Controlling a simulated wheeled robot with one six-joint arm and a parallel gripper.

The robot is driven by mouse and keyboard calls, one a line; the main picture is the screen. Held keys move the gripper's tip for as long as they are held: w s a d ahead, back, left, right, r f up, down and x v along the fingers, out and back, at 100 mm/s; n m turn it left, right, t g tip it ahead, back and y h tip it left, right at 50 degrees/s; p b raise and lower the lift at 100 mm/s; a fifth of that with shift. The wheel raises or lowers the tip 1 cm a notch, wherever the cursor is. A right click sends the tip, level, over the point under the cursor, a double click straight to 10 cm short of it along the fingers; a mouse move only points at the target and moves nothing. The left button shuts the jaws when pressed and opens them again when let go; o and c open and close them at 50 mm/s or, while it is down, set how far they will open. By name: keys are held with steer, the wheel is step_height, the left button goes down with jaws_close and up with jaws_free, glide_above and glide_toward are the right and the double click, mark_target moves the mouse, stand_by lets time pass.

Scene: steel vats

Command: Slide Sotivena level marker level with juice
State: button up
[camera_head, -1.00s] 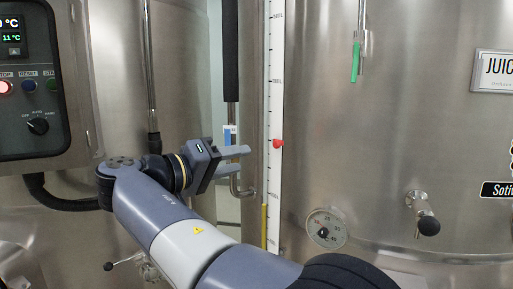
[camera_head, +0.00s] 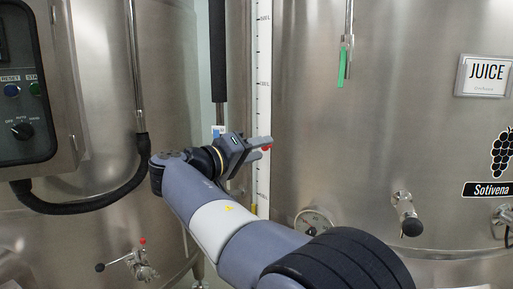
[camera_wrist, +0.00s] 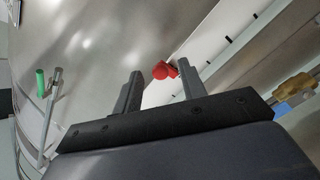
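The red level marker (camera_head: 267,148) sits on the white level scale (camera_head: 264,100) of the Sotivena juice vat. My gripper (camera_head: 266,144) is at the scale, its fingers partly covering the marker. In the wrist view my gripper (camera_wrist: 160,72) is open, and the red marker (camera_wrist: 164,70) shows between the fingertips, closer to the right finger. I cannot tell whether that finger touches it. The white scale (camera_wrist: 237,50) runs diagonally there. The juice's top level in the sight tube is not clear now, as my arm covers the lower scale.
The Sotivena label (camera_head: 488,189) and JUICE sign (camera_head: 485,75) are on the right vat. A dial thermometer (camera_head: 314,222) and a tap (camera_head: 407,214) stick out low on it. A control box (camera_head: 28,95) is at left. A green-tipped pipe (camera_head: 341,68) hangs above right.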

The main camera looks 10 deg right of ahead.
jaws_close()
stand_by(0.4)
